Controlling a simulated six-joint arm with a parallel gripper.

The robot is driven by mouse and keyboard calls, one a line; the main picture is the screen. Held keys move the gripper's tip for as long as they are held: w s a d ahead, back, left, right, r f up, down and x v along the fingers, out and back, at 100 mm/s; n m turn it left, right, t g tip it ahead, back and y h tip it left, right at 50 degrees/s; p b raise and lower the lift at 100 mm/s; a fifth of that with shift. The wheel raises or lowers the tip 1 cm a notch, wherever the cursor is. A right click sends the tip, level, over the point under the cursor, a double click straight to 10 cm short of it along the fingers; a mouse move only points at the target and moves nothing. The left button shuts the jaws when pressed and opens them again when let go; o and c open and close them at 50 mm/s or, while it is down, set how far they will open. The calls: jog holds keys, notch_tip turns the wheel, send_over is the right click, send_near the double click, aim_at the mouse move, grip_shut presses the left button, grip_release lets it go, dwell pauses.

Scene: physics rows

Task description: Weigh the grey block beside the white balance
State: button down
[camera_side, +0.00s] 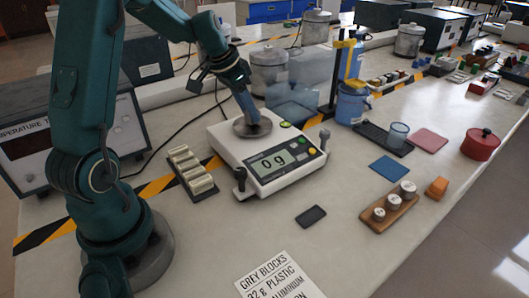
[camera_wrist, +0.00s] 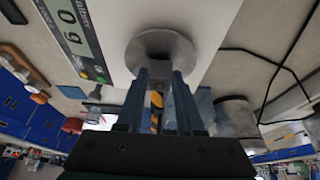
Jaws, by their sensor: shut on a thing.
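The white balance (camera_side: 225,142) stands on the bench with a round metal pan (camera_side: 240,129); its display (camera_side: 271,162) reads 0 g. The pan (camera_wrist: 150,42) also shows in the wrist view, with part of the display (camera_wrist: 68,28). My gripper (camera_side: 251,116) points down over the pan. In the wrist view my gripper (camera_wrist: 160,76) is shut on the grey block (camera_wrist: 160,69), a small grey piece between the fingertips. The block is right at the pan; whether it touches the pan I cannot tell. In the side view the fingers mostly hide it.
A dark tray with pale blocks (camera_side: 190,168) lies left of the balance. A card (camera_side: 278,278) about grey blocks is in front. A wooden weight holder (camera_side: 389,208), orange block (camera_side: 437,187), blue mat (camera_side: 387,169), red pot (camera_side: 481,143) and clear shield (camera_side: 293,101) stand to the right.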

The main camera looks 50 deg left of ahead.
jog(key=shift+f, duration=0.3)
jog(key=shift+c, duration=0.7)
grip_release()
jog(key=shift+r, duration=3.95)
